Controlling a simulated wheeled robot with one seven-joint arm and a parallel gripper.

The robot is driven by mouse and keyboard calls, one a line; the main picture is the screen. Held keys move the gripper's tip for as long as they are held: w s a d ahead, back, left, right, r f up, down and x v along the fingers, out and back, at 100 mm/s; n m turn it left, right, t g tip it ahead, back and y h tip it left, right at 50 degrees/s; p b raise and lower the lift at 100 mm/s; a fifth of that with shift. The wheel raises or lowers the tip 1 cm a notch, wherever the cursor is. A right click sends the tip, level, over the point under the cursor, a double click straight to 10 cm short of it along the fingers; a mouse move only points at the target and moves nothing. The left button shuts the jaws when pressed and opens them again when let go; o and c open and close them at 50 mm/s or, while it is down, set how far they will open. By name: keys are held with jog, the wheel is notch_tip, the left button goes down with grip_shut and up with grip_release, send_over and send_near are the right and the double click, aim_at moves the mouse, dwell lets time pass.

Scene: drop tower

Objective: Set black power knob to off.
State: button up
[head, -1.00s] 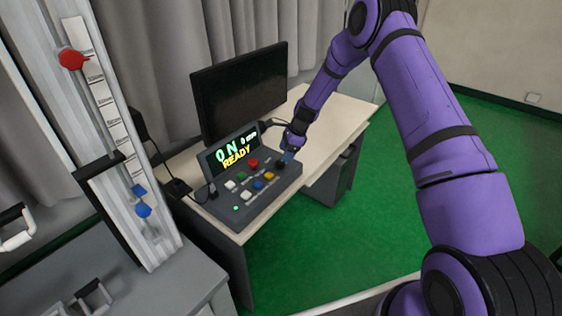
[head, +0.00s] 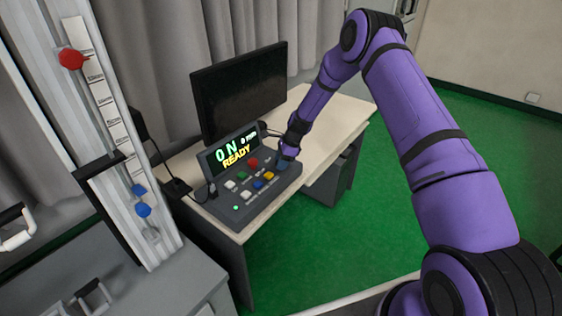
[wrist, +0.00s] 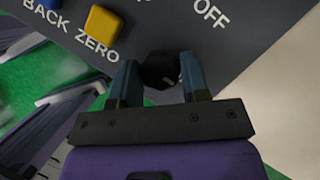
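The black power knob (wrist: 158,70) sits on the grey control panel (wrist: 235,50), below the printed word OFF (wrist: 210,13) in the wrist view. My gripper (wrist: 160,78) has its two blue-grey fingers apart, one on each side of the knob. The knob nearly fills the space between them; whether both fingers press on it is not clear. In the head view my gripper (head: 286,160) is down at the panel's right end and hides the knob.
A yellow button (wrist: 103,22) lies close to the left finger, with a blue button (wrist: 48,4) beyond it. In the head view, a red button (head: 252,162) is near my gripper. A dark monitor (head: 240,90) stands behind the panel on the desk (head: 335,125).

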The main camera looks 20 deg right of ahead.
jog(key=shift+n, duration=0.4)
jog(key=n+g, duration=0.1)
jog(key=n, duration=0.2)
jog(key=shift+w+n+g, duration=0.15)
jog(key=shift+n+g, duration=0.25)
jog(key=n, duration=0.2)
jog(key=n+g+h, duration=0.1)
jog(key=n, duration=0.1)
jog(key=shift+g, duration=0.3)
jog(key=n+g+h, duration=0.1)
jog(key=n, duration=0.4)
jog(key=shift+w+a, duration=0.1)
jog(key=n+g+h, duration=0.1)
jog(key=n, duration=0.3)
jog(key=shift+h, duration=0.4)
jog(key=shift+n, duration=0.3)
jog(key=o, duration=0.9)
